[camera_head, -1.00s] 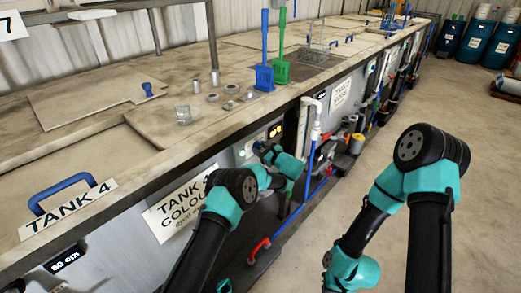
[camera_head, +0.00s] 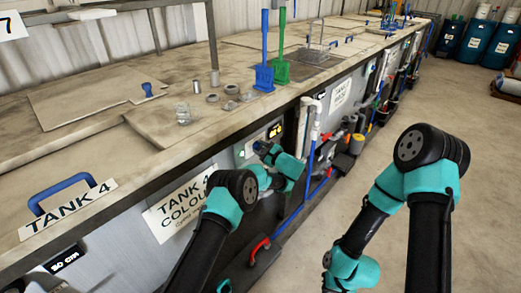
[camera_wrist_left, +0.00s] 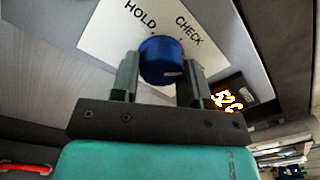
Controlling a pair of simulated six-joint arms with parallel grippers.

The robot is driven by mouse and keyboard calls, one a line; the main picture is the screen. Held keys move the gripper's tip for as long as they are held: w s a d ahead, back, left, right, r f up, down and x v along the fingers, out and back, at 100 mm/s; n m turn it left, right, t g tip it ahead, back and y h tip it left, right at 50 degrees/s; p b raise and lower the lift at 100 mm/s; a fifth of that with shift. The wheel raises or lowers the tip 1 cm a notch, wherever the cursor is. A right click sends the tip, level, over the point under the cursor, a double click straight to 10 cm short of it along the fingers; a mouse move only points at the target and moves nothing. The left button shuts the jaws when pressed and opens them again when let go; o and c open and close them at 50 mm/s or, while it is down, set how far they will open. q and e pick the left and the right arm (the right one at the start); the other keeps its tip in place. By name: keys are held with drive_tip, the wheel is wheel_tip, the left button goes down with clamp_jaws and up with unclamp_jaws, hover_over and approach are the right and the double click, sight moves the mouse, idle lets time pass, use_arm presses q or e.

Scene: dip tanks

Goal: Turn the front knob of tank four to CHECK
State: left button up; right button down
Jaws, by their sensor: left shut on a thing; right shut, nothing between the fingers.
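A blue round knob (camera_wrist_left: 162,60) sits on a white plate (camera_wrist_left: 110,30) lettered HOLD and CHECK in the left wrist view. My left gripper (camera_wrist_left: 160,75) is shut on the knob, one finger on each side. A small light mark shows on the knob's lower right; I cannot tell whether it is the pointer. In the head view my left gripper (camera_head: 264,150) is at the tank front, right of the TANK 4 COLOUR sign (camera_head: 180,208), and the knob is hidden there. My right arm hangs over the floor; its fingers are outside the frame.
An orange-digit display (camera_wrist_left: 228,96) is beside the knob.

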use_arm(q)
drive_tip(key=n, duration=0.3)
drive_tip(key=shift+d+n, duration=0.1)
drive_tip(key=shift+n, duration=0.3)
drive_tip(key=n, duration=0.4)
drive_tip(key=shift+r, duration=0.1)
drive_tip(key=shift+n, duration=0.3)
drive_tip(key=o, duration=0.9)
drive_tip(key=v, duration=1.7)
drive_tip(key=shift+d, duration=0.2)
